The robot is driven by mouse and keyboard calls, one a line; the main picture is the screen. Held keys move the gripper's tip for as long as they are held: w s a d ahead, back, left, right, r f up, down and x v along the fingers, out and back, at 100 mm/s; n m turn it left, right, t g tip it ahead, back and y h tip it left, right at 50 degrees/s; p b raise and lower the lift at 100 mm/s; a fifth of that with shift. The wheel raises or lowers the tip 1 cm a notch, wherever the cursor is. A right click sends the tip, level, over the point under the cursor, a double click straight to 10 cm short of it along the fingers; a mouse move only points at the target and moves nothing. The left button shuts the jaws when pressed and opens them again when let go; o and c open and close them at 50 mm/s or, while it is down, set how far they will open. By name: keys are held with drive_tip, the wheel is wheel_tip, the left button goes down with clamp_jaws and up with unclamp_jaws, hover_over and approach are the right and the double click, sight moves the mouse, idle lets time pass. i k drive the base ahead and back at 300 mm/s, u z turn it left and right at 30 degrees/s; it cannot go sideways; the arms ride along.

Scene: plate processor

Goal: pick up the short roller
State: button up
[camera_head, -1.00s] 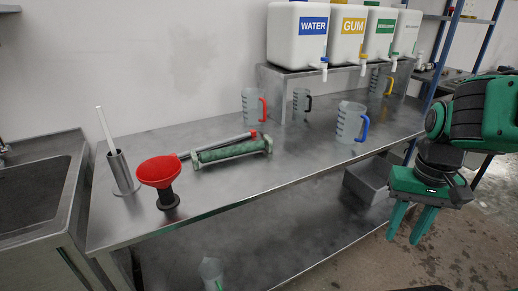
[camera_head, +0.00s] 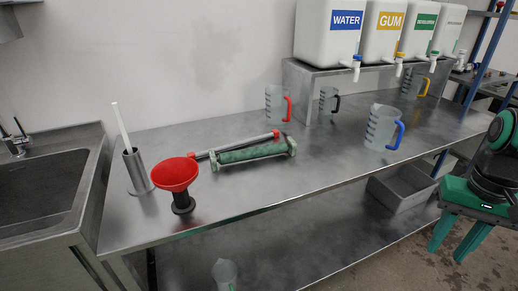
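A green roller (camera_head: 252,152) with wider end pieces lies on the steel table, left of the middle. A thin grey rod with red ends (camera_head: 237,143) lies just behind it, close alongside; I cannot tell whether they touch. The green roller looks like the shorter, thicker one. My gripper (camera_head: 457,242) is at the right edge, in front of the table and far from the roller. Its two green fingers point down and stand apart, with nothing between them.
A red funnel (camera_head: 175,174) on a black base and a metal cylinder with a white stick (camera_head: 137,171) stand left of the roller. Measuring jugs with red (camera_head: 277,104), black (camera_head: 328,105) and blue (camera_head: 381,128) handles stand behind and right. The table front is clear.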

sight(290, 147)
drive_tip(key=i, duration=0.85)
drive_tip(key=u, duration=0.1)
